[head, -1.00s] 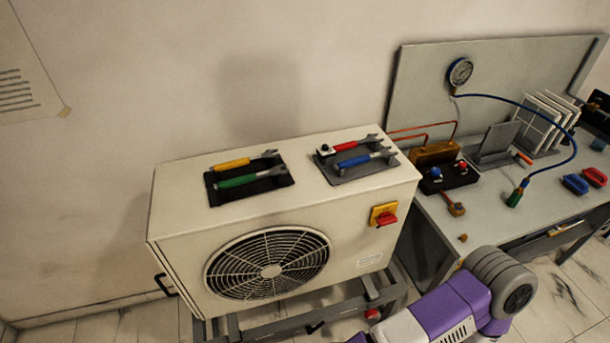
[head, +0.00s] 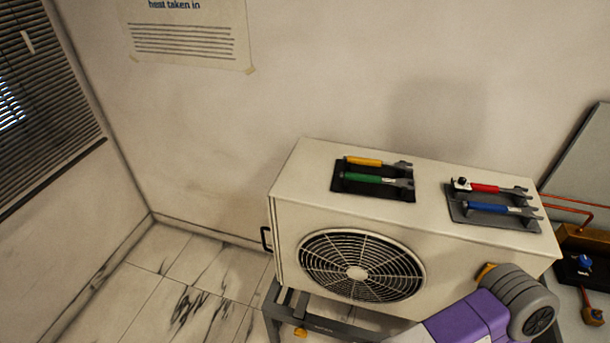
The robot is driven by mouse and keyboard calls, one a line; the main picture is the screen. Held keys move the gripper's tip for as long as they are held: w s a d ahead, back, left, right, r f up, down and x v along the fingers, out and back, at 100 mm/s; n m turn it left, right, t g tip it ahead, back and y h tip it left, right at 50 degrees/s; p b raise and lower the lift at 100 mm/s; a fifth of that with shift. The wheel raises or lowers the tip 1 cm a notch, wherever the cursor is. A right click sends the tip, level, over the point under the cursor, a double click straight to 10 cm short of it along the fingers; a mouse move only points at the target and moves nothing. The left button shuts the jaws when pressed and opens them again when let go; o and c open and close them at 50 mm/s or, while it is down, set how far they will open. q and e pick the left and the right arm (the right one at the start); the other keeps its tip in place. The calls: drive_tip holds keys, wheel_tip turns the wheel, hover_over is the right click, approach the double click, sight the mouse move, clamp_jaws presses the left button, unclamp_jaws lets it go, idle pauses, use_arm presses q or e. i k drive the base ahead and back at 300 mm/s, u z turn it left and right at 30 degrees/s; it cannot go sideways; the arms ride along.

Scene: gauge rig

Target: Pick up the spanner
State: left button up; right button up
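Several spanners lie on top of the cream fan unit (head: 300,180). A yellow-handled spanner (head: 364,161) and a green-handled spanner (head: 360,178) lie side by side on a black mat (head: 375,193). A red-handled spanner (head: 486,188) and a blue-handled spanner (head: 487,208) lie on a grey mat (head: 500,222) to the right. The task does not name a colour. One of my purple and grey arms shows at the lower right, in front of the unit. Neither gripper is in view.
The unit stands on a grey frame (head: 272,315), with open tiled floor (head: 180,285) to its left. A workbench with a blue-knobbed fitting (head: 585,262) and copper pipes (head: 570,200) is at the right edge. A blind (head: 45,95) hangs at far left.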

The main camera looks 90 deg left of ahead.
sight(402, 183)
drive_tip(key=u, duration=1.95)
